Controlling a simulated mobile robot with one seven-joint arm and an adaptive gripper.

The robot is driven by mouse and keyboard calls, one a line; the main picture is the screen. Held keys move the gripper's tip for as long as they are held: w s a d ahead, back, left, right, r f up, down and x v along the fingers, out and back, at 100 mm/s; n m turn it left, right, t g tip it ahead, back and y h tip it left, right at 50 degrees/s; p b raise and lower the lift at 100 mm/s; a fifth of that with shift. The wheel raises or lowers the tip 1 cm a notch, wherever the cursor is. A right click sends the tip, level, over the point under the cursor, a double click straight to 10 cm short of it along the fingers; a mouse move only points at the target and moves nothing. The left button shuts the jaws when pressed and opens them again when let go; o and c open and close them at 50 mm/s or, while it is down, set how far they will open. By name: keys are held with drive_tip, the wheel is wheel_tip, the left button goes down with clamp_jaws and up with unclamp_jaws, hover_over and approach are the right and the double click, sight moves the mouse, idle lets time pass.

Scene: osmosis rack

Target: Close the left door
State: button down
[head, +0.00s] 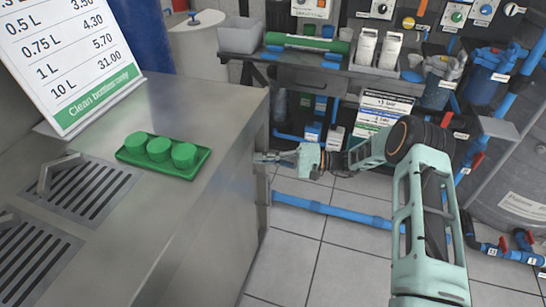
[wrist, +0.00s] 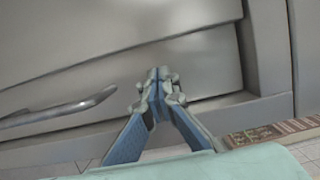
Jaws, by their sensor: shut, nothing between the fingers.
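In the wrist view a grey metal door-like panel (wrist: 110,60) fills the upper part, with a curved bar handle (wrist: 60,112) at left. Seams and an edge show beside and below it. I cannot tell for certain that this is the left door, or how far it stands open. My gripper (wrist: 158,76) is shut and empty, its tips in front of the panel; contact is unclear. In the head view my gripper (head: 257,157) is at the right side of the steel counter (head: 225,100), below its top. The counter's front face is mostly hidden there.
A green tray (head: 193,173) with green caps and a white price sign (head: 65,55) are on the counter. Blue floor pipes (head: 330,208) run behind my arm, and a shelf unit (head: 310,78) stands at the back. Tiled floor (head: 300,250) is clear in front.

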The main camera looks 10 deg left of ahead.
drive_tip(key=shift+s+a, duration=0.1)
drive_tip(key=shift+s, duration=1.2)
